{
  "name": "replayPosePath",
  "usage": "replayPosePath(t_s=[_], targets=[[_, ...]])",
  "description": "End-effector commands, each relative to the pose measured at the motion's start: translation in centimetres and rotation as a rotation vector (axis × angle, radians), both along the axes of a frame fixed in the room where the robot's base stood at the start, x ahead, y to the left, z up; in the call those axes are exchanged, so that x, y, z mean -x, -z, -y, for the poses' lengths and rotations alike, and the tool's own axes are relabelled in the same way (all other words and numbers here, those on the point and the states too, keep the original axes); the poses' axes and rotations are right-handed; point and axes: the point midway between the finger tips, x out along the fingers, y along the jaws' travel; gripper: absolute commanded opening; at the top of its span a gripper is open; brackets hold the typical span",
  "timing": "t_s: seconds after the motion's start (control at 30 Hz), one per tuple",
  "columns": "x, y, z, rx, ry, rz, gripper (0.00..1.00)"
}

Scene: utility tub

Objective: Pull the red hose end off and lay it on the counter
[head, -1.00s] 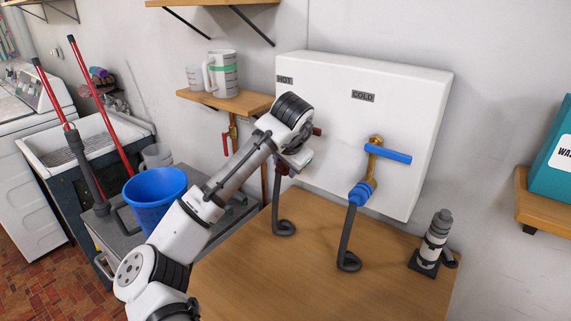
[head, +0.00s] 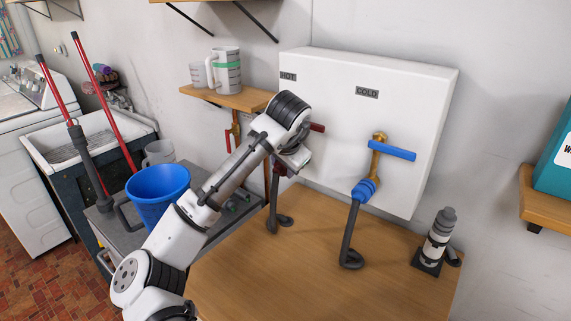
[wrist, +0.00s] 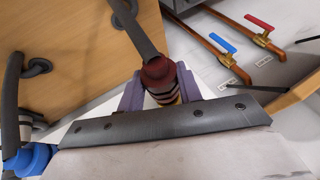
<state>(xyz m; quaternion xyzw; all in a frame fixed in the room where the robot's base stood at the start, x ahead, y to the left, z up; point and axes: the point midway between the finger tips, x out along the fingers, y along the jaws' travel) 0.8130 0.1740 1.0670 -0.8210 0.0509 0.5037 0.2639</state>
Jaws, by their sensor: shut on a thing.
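The red hose end (wrist: 157,72) is a dark red collar on a grey hose (head: 272,200). In the wrist view it sits between the purple-grey fingers of my gripper (wrist: 162,92), which is shut on it. A banded part with a bit of yellow shows just below the collar; whether the collar is still joined to the tap is hidden. In the head view my gripper (head: 290,160) is in front of the white panel's HOT side, and only a little dark red shows under it. The wooden counter (head: 320,285) lies below, with the hose's curled lower part at its back.
The COLD tap with its blue handle (head: 391,149) and blue hose end (head: 365,189) is to the right. A grey-and-white cylinder on a dark base (head: 438,240) stands on the counter's right. A blue bucket (head: 157,196) is left of my arm. The counter's front middle is clear.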

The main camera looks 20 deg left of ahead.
Motion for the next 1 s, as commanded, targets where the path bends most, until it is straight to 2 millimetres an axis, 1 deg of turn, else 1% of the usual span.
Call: replayPosePath(t_s=[1.0], targets=[[2.8,0.0,-1.2,-0.001,0.000,0.000,0.11]])
